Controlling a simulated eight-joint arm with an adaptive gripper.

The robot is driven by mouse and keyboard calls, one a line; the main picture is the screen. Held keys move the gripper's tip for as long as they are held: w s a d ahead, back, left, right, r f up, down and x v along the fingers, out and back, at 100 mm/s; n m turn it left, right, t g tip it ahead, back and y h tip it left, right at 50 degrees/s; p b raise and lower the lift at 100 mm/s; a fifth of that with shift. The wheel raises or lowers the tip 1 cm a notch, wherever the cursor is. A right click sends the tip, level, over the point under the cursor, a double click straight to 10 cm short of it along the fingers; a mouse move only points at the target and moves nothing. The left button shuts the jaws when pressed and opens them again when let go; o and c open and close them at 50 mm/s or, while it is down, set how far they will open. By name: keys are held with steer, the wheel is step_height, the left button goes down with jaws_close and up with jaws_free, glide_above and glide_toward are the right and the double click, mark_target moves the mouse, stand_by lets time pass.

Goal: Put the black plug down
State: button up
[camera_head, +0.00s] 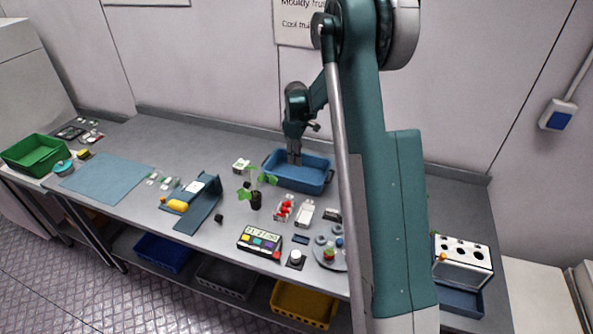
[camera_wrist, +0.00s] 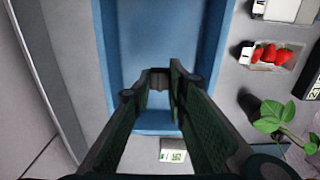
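My gripper (camera_wrist: 160,78) points down over the blue crate (camera_head: 317,187); it also shows in the head view (camera_head: 294,160) at the crate's left part. A small dark piece, which looks like the black plug (camera_wrist: 158,80), sits between the fingertips, and the fingers appear closed on it. Its lower end and its height above the crate floor are hard to tell. In the wrist view the crate's blue floor (camera_wrist: 165,35) looks bare. The plug cannot be made out in the head view.
Right of the crate in the wrist view are a tray of red berries (camera_wrist: 272,55) and a leafy plant (camera_wrist: 285,122). A small white display (camera_wrist: 173,155) lies close to the crate's wall. A small black object (camera_head: 219,217) lies on the counter, with a blue mat (camera_head: 107,178) further left.

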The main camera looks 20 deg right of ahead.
mark_target(296, 176)
steer(key=shift+f, duration=1.85)
steer(key=shift+f, duration=1.85)
steer(key=shift+f, duration=0.15)
steer(key=o, duration=0.7)
steer(key=shift+c, duration=0.2)
steer(key=shift+r, duration=0.2)
step_height(296, 176, up, 12)
steer(key=shift+f, duration=0.1)
